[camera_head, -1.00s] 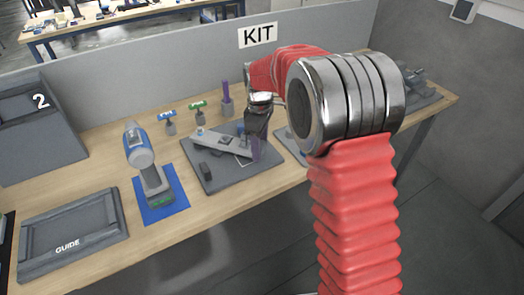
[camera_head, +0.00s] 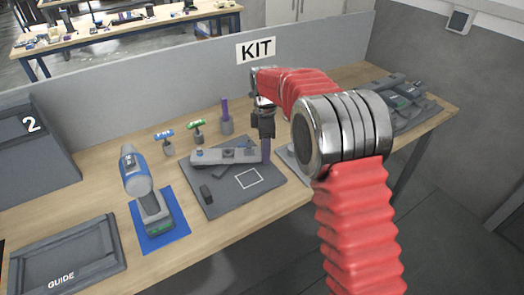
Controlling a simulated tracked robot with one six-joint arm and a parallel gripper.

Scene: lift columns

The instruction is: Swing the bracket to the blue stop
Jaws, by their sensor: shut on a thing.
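The bracket (camera_head: 226,157) is a grey bar lying over a dark base plate (camera_head: 217,206), roughly level across the picture. Its left end has a small blue part (camera_head: 200,152); I cannot tell whether this is the blue stop or a pivot. A purple upright piece (camera_head: 266,152) stands at its right end. My gripper (camera_head: 265,139) comes down on this right end and is shut on the purple piece. The fingertips are small and partly hidden.
A small dark block (camera_head: 206,194) and a white square outline (camera_head: 249,179) are on the plate's near half. A blue-grey drill (camera_head: 137,172) stands on a blue mat at left. Green- and blue-topped tools (camera_head: 196,133) and a purple-topped holder (camera_head: 226,118) stand behind.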

